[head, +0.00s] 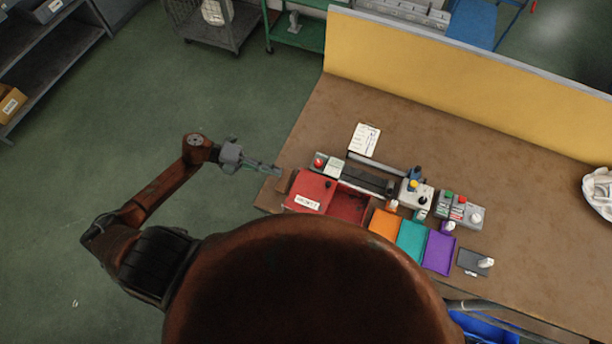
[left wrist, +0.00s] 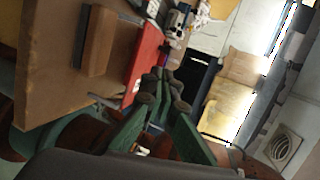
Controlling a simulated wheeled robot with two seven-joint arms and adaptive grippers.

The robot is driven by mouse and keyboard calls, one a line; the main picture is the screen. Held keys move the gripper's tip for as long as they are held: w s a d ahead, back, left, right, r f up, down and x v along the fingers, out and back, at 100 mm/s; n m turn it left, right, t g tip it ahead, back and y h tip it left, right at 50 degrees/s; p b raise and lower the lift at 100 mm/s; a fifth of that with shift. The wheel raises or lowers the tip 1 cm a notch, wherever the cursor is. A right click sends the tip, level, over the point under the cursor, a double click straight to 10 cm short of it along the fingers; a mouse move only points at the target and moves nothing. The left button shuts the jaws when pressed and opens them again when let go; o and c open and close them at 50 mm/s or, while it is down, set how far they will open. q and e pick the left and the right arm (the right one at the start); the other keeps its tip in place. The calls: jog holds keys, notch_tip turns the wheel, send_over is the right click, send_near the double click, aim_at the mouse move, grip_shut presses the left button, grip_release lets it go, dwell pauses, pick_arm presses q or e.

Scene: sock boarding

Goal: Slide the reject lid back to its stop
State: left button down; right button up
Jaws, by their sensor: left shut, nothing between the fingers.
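The red reject bin (head: 350,205) sits at the table's left end in the head view. Its red lid (head: 312,186), with a white label and a dark knob (head: 327,184), covers the left part; the right part is open. My left gripper (head: 276,170) is shut and empty, just left of the lid and apart from it, near the table edge. In the left wrist view its green fingers (left wrist: 160,85) are together, with a red surface (left wrist: 146,58) beyond them; I cannot tell lid from bin there. My right gripper is not in view.
Orange (head: 384,224), teal (head: 411,238) and purple (head: 438,252) trays lie to the right. A dark track (head: 360,180) and small devices stand behind. A yellow panel (head: 450,75) bounds the table's back.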

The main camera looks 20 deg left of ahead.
aim_at(325, 184)
pick_arm(q)
jog(key=x, duration=0.4)
jog(key=p+x, duration=0.1)
jog(key=x, duration=0.4)
jog(key=r+p+x, duration=0.1)
jog(key=x, duration=0.3)
jog(key=shift+d, duration=0.45)
jog(key=d+p, duration=0.2)
jog(key=d, duration=1.1)
jog(key=shift+s+d+p, duration=0.2)
jog(key=shift+p, duration=0.15)
jog(key=a, duration=0.4)
jog(key=shift+s+a+f+b, duration=0.1)
jog(key=shift+s+f+b, duration=0.05)
jog(key=shift+s+b, duration=0.2)
jog(key=b+v, duration=0.1)
jog(key=v, duration=0.8)
jog(key=shift+s+a+r, duration=0.1)
jog(key=shift+a+r, duration=0.2)
jog(key=shift+a, duration=0.05)
